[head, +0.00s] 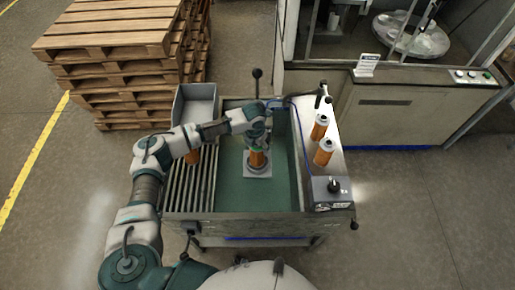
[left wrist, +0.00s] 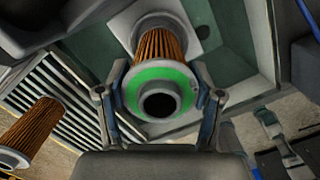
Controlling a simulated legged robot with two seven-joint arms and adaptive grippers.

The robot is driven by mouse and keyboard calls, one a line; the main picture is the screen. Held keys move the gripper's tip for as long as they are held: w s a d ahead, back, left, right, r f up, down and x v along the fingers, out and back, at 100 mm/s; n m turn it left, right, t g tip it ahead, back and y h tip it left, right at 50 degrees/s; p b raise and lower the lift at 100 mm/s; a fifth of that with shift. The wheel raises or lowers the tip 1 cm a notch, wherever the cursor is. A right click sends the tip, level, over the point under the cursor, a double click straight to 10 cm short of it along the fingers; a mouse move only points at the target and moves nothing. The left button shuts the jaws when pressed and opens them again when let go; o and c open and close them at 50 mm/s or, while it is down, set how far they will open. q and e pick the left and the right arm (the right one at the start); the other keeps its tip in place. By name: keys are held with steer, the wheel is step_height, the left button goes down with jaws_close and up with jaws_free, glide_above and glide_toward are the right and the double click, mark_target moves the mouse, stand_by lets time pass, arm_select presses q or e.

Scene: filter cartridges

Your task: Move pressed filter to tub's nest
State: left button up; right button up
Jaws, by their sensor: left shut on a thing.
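The filter in my left gripper has orange pleats (head: 257,160) and a green end cap around a dark central hole (left wrist: 160,90). My left gripper (head: 259,146) is shut on it, with one finger on each side of the green cap in the left wrist view (left wrist: 160,97). The filter stands roughly upright over the pale square nest (head: 258,173) on the floor of the green tub (head: 228,180). Its lower end appears at the nest, but I cannot tell whether it is fully seated. My right gripper is not in view.
Another orange filter (head: 192,157) stands on the slatted rack (head: 188,190) left of the tub. Two orange filters with pale caps, a far one (head: 319,128) and a near one (head: 324,152), stand on the right-hand shelf. A dark-knobbed box (head: 327,192) sits at its front.

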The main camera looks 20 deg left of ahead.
arm_select(q)
steer(key=shift+d+f, duration=0.2)
steer(key=shift+f, duration=0.85)
steer(key=shift+a, duration=0.1)
steer(key=shift+a+f, duration=0.15)
steer(key=shift+f, duration=0.05)
steer(key=o, duration=1.2)
steer(key=shift+a, duration=0.1)
steer(key=shift+d, duration=0.2)
